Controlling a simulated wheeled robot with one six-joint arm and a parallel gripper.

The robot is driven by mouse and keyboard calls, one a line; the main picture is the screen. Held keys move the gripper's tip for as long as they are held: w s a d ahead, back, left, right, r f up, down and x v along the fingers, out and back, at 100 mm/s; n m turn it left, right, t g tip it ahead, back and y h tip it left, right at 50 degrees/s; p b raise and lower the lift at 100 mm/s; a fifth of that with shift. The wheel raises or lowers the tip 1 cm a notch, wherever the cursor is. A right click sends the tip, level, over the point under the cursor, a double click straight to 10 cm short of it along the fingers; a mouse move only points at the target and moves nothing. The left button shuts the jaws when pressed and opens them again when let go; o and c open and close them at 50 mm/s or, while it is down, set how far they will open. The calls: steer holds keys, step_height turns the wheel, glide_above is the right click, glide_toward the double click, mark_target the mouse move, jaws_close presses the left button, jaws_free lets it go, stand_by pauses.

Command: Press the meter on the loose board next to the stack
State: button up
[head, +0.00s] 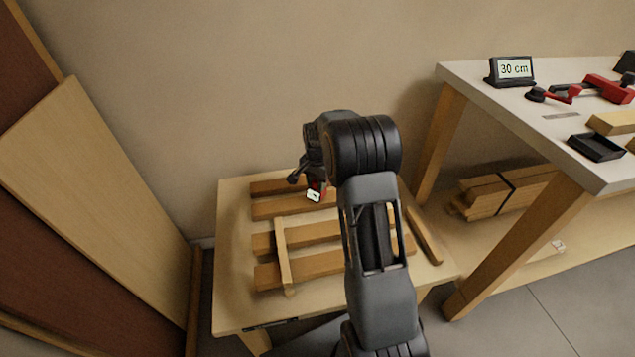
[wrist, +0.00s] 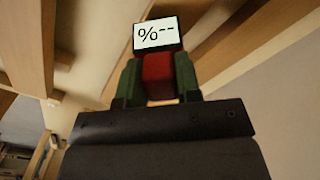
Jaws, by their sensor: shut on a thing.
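My gripper (head: 312,184) is shut on the meter, above the far part of the low table. The meter (head: 314,196) has a red body and a white screen. In the wrist view the meter (wrist: 158,70) sits between green finger pads and its screen reads "%--". The stack of boards (head: 268,242) lies in rows on the table, with a thin stick (head: 283,255) across the nearer ones. The loose board (head: 424,236) lies by itself at the table's right side, apart from the meter. My arm hides part of the stack. I cannot tell whether the meter touches a board.
The low table (head: 230,300) has bare room at its left. A taller white bench (head: 470,75) at the right holds a "30 cm" display (head: 512,70), red clamps (head: 606,90) and a black tray (head: 596,147). Strapped timber (head: 500,193) lies under it. Large panels lean at the left.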

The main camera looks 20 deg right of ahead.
steer(key=shift+f, duration=0.55)
stand_by(1.6)
steer(key=shift+r+p, duration=2.9)
steer(key=shift+r, duration=0.7)
